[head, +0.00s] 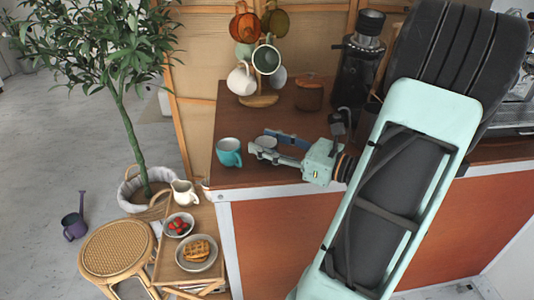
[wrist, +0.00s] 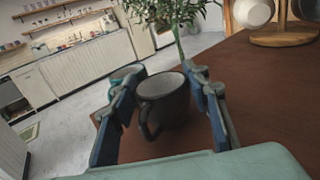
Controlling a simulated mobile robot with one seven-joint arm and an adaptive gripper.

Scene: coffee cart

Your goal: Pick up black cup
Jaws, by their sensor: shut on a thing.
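The black cup (wrist: 163,103) is upright between the two blue-padded fingers of my gripper (wrist: 164,78) in the wrist view, its handle toward the camera. My gripper is shut on it. In the head view, my gripper (head: 265,143) is low over the counter's left part, and the cup is hard to make out between the fingers. I cannot tell whether the cup still touches the counter.
A teal cup (head: 229,152) stands just left of my gripper near the counter's (head: 235,178) left edge. A mug tree (head: 259,100) with several mugs, a brown lidded pot (head: 309,93) and a black grinder (head: 358,65) stand behind. A small side table (head: 166,272) is lower left.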

